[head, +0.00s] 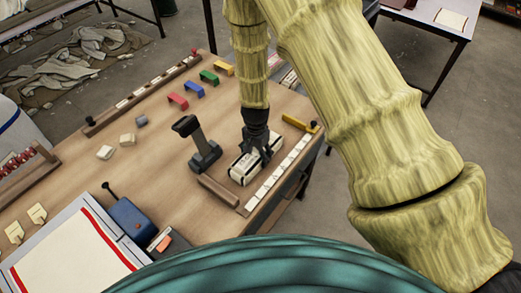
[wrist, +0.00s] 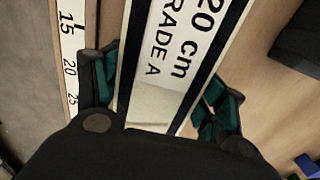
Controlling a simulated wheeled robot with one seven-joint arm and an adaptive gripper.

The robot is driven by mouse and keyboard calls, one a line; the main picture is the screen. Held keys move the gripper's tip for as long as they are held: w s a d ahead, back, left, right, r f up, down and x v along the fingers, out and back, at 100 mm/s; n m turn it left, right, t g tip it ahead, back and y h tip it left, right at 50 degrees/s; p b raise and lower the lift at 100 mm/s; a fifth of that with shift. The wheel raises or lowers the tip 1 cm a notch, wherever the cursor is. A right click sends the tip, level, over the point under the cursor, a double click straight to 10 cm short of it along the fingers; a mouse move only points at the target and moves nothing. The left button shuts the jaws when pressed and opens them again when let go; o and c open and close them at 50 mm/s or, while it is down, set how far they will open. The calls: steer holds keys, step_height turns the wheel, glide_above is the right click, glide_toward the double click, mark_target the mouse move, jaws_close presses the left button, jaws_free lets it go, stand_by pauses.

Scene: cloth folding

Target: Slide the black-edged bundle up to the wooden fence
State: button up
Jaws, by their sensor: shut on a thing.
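The black-edged bundle (head: 241,171) is a pale block with dark edges, lying flat on the workbench. In the wrist view its white top (wrist: 165,62) reads "20 cm" and "GRADE A". My gripper (head: 257,153) is over it with one finger on each long side, shut on it; the wrist view shows both green-padded fingers (wrist: 160,90) against its edges. A short wooden bar (head: 217,192), likely the fence, lies just beyond the bundle's lower-left end. A narrow gap seems to separate them, but contact is hard to judge.
A numbered scale strip (head: 277,180) runs along the bench edge, right of the bundle. A dark upright tool (head: 203,148) stands close on the left. A blue box (head: 131,217) sits nearer. Coloured brackets (head: 209,77) are farther back. The bench's middle is mostly clear.

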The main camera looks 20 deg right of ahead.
mark_target(248, 160)
steer(key=shift+s+a+f+p, duration=0.1)
steer(key=shift+s+a+p, duration=0.1)
steer(key=shift+s+a, duration=0.65)
steer(key=shift+s+a+p, duration=0.15)
steer(key=shift+s+a, duration=0.5)
steer(key=shift+a, duration=0.4)
steer(key=o, duration=1.3)
steer(key=shift+c, duration=0.2)
steer(key=shift+d, duration=0.1)
steer(key=shift+w, duration=0.1)
step_height(248, 160, up, 12)
